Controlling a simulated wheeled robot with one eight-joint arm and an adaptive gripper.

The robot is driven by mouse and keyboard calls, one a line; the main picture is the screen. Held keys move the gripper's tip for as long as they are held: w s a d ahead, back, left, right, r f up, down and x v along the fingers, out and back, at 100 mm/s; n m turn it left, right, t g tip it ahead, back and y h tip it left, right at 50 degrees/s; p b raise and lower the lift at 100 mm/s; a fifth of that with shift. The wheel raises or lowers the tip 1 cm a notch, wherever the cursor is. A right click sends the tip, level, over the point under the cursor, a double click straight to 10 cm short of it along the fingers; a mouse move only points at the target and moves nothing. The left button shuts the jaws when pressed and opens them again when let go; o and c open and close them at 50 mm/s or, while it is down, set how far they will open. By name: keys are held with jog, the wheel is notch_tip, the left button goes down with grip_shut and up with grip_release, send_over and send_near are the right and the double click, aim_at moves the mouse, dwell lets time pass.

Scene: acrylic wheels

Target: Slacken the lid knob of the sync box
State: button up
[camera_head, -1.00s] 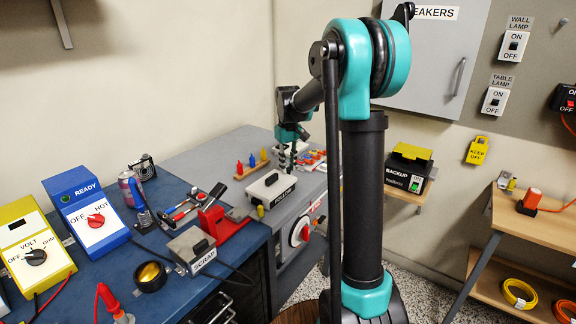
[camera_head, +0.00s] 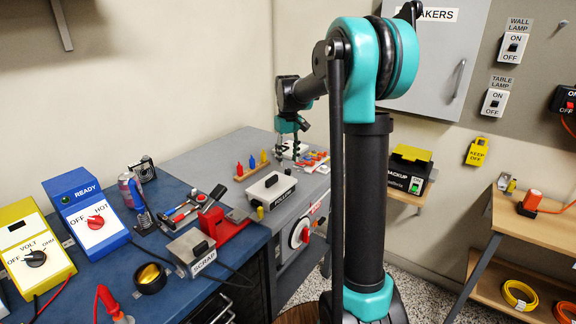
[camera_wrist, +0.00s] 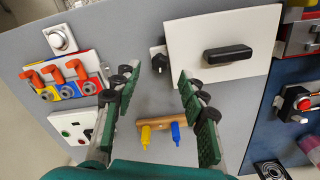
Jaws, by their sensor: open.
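No label reading "sync" is legible. A light box with a white lid (camera_head: 258,187) and a long black handle stands on the grey bench; its front lettering is too small to read surely. In the wrist view its white lid (camera_wrist: 195,42) lies flat, with a small black knob (camera_wrist: 160,63) at its edge. My gripper (camera_head: 289,162) is over the bench beyond this box. It is open and empty. In the wrist view its fingers (camera_wrist: 160,78) point toward the knob, which appears between the tips and apart from them.
A wooden rack (camera_wrist: 163,122) with small coloured bottles stands near the box. Coloured levers (camera_wrist: 65,80), a round white knob (camera_wrist: 62,39) and a white panel (camera_wrist: 72,122) lie left in the wrist view. A SCRAP box (camera_head: 190,250) and tools occupy the blue bench.

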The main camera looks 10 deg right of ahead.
aim_at(288, 169)
notch_tip(288, 169, up, 8)
dwell(0.5)
jog(key=s+d+f+m+t, duration=0.2)
jog(key=s+f, duration=0.9)
jog(key=s, duration=0.4)
jog(key=s+d+f+m+t, duration=0.2)
jog(key=s+f, duration=1)
jog(key=s, duration=0.3)
jog(key=shift+s+f, duration=0.15)
jog(key=shift+f, duration=0.1)
jog(key=shift+d, duration=0.1)
